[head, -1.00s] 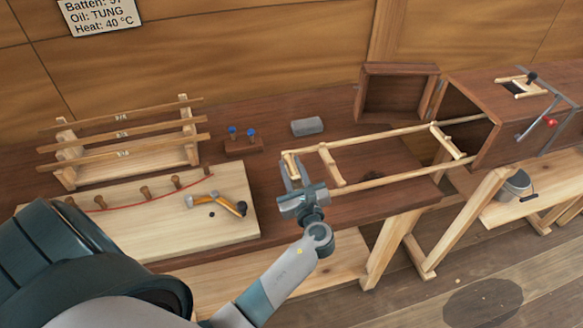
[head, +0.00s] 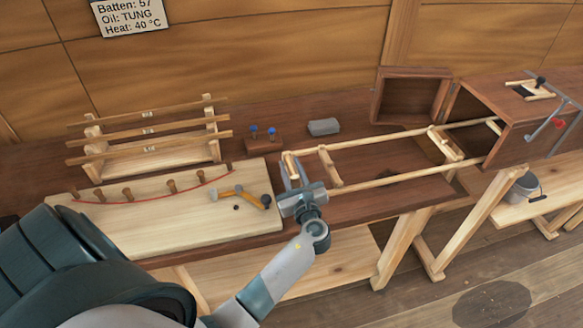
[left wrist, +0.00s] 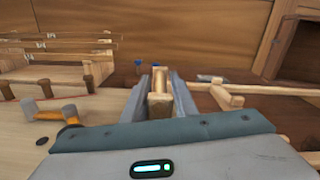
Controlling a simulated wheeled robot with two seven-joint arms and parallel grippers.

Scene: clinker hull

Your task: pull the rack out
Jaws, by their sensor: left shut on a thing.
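The rack (head: 390,183) is a pale wooden ladder-like frame with two long rails and cross bars. Much of it lies outside the open wooden box (head: 515,120) at the right, and its far end is still inside the box mouth. My left gripper (head: 291,172) is shut on the rack's near end bar. In the left wrist view the end bar (left wrist: 159,98) stands between the two fingers. My right gripper is not in view.
A pale board (head: 165,215) with pegs, a red line and a hammer-like tool (head: 240,196) lies left of the gripper. Behind are a batten stand (head: 150,140), blue-topped pieces (head: 262,133) and a grey block (head: 323,127). A bucket (head: 522,187) is at the right.

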